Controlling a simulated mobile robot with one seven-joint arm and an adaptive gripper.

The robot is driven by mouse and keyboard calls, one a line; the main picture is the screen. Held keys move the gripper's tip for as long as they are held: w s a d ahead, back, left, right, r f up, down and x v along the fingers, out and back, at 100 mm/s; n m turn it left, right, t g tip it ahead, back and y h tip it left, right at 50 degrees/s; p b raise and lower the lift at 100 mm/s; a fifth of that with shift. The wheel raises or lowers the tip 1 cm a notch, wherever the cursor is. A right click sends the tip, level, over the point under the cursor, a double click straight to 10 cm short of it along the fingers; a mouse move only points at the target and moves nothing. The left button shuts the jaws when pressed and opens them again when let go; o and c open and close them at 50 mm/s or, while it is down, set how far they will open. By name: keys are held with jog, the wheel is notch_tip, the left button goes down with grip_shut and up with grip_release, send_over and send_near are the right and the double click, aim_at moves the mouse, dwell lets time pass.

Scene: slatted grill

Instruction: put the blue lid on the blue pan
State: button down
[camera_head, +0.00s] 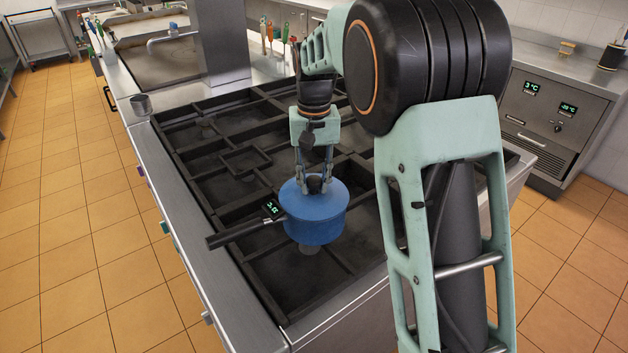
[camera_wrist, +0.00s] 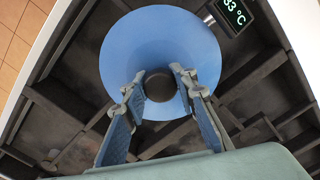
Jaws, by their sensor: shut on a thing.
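The blue lid (camera_head: 335,198) lies flat over the blue pan (camera_head: 314,230) in the head view, and no clear gap shows between them. The pan stands on the slatted grill, and its dark handle (camera_head: 240,233) points left. My gripper (camera_head: 315,184) reaches down from above and is shut on the lid's dark knob. In the wrist view the lid (camera_wrist: 160,42) is a round blue disc, with the knob (camera_wrist: 160,88) between my fingertips (camera_wrist: 159,78). The lid hides the inside of the pan.
The dark grill (camera_head: 235,185) has raised bars and is bare around the pan. A small grey cup (camera_head: 141,104) stands at its far left corner. A small display (camera_head: 272,208) sits by the handle. Utensils (camera_head: 275,38) stand at the back.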

jog(key=shift+f, duration=0.2)
jog(key=c, duration=1.5)
grip_release()
jog(key=shift+o, duration=0.2)
notch_tip(320, 180, up, 12)
